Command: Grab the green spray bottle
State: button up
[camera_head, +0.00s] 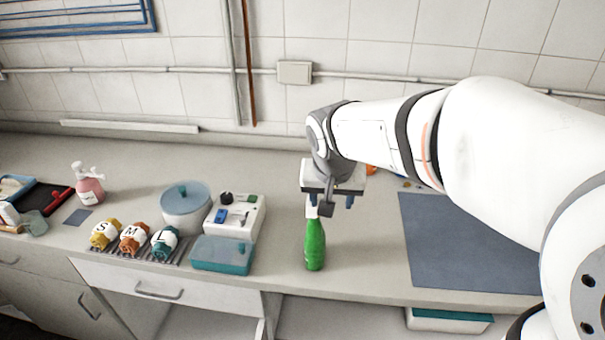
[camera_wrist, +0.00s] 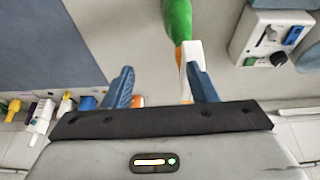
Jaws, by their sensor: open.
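The green spray bottle (camera_head: 315,245) stands upright on the counter near its front edge, in the middle of the head view. Its white top is partly hidden behind my gripper (camera_head: 332,201). In the wrist view the green body (camera_wrist: 178,20) shows at the top, with the white and orange spray head (camera_wrist: 190,52) by the right finger. My gripper, also in the wrist view (camera_wrist: 160,82), has its blue fingers apart. The right finger overlaps the spray head in the picture; I cannot tell if they touch. The space between the fingers is mostly empty.
Left of the bottle are a teal box (camera_head: 222,255), a white device (camera_head: 235,214), a round pot (camera_head: 186,208) and several labelled rolls (camera_head: 134,238). A blue-grey mat (camera_head: 465,245) lies to the right. Small bottles (camera_wrist: 40,118) show at left in the wrist view.

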jog(key=w+a+r, duration=0.1)
jog(key=w+a, duration=0.1)
jog(key=p, duration=0.2)
send_over(315, 227)
jog(key=w, duration=0.2)
jog(key=f, duration=0.6)
jog(key=shift+w+d+f, duration=0.15)
jog(key=shift+d+f, duration=0.15)
grip_shut()
